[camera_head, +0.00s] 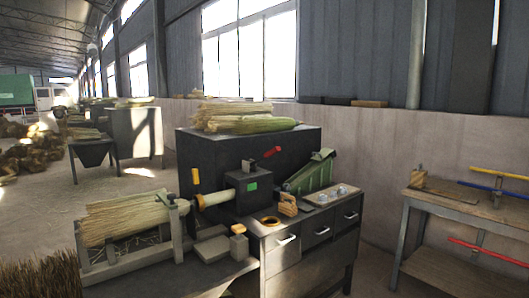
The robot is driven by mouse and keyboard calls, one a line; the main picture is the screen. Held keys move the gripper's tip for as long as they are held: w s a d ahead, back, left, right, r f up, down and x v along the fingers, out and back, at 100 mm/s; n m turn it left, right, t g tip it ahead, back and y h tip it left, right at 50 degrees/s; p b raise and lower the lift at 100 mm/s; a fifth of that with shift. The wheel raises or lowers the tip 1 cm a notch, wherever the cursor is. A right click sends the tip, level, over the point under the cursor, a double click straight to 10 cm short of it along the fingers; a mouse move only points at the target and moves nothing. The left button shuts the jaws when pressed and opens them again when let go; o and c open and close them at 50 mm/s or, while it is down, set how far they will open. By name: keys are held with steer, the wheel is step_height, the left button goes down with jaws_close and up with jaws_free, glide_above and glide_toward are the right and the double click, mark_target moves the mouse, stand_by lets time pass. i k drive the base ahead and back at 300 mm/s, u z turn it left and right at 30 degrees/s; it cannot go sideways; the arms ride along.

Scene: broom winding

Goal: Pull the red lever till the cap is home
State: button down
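The red lever (271,152) sticks up and to the right from a dark pivot, above the small dark machine head (246,184) with a green panel on its front. A pale round shaft (214,198) runs from the left side of this head toward a bundle of straw (125,217) in a grey cradle. I cannot tell which part is the cap; it may be hidden or too small to make out. My gripper is not in view.
A dark drawer bench (318,234) carries an orange ring (270,221), a wooden block (288,205), a green sloped device (309,172) and a tray (328,195) with small metal pieces. Open floor (137,180) lies at left.

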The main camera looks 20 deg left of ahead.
mark_target(271, 152)
steer(key=u, duration=0.15)
steer(key=k, duration=0.2)
steer(key=u, duration=1.3)
steer(key=i, duration=1)
steer(key=z, duration=0.05)
